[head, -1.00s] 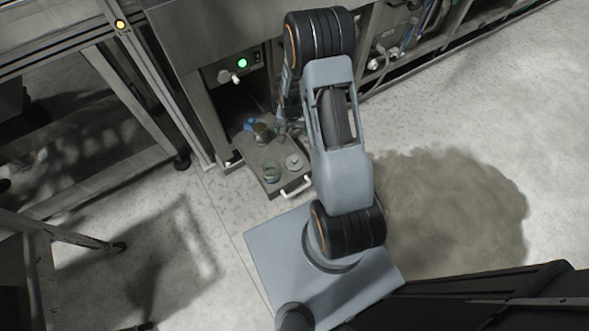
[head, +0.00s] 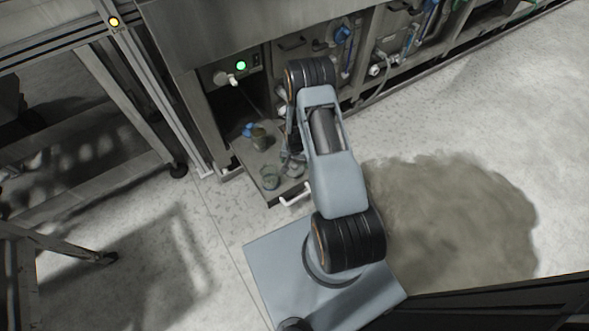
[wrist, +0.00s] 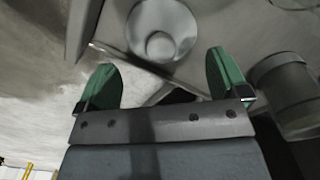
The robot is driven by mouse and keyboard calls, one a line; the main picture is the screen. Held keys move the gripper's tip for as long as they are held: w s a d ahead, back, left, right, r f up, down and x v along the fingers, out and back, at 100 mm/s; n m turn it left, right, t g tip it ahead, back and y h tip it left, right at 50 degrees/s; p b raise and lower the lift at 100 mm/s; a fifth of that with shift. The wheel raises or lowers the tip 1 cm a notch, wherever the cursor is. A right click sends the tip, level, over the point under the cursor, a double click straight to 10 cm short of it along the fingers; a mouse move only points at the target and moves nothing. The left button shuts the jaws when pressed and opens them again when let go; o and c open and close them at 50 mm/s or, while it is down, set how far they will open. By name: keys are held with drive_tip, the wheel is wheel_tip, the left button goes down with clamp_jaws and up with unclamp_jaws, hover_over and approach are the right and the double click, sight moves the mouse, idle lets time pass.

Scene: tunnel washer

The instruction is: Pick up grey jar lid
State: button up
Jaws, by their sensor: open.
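The grey jar lid (wrist: 160,18), round with a knob in its middle, lies flat on the pull-out tray. In the wrist view it is at the top centre, just beyond and between my green fingertips. My gripper (wrist: 163,62) is open, with nothing between the fingers. In the head view the lid (head: 291,170) shows beside the end of my arm, which partly covers it. A grey jar (wrist: 285,88) stands to the right of my fingers in the wrist view.
The tray (head: 241,149) carries a glass jar (head: 269,177), a brownish jar (head: 259,138) and a blue item (head: 248,129). A white handle (head: 295,195) is on its front edge. The steel machine stands behind, with a frame leg (head: 178,169) at left. Open floor lies in front.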

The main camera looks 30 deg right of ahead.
sight(295, 164)
wheel_tip(295, 164, down, 5)
drive_tip(key=shift+f+b, duration=0.1)
drive_tip(key=shift+b, duration=0.95)
drive_tip(key=c, duration=0.5)
drive_tip(key=shift+r, duration=0.2)
drive_tip(key=shift+c, duration=0.2)
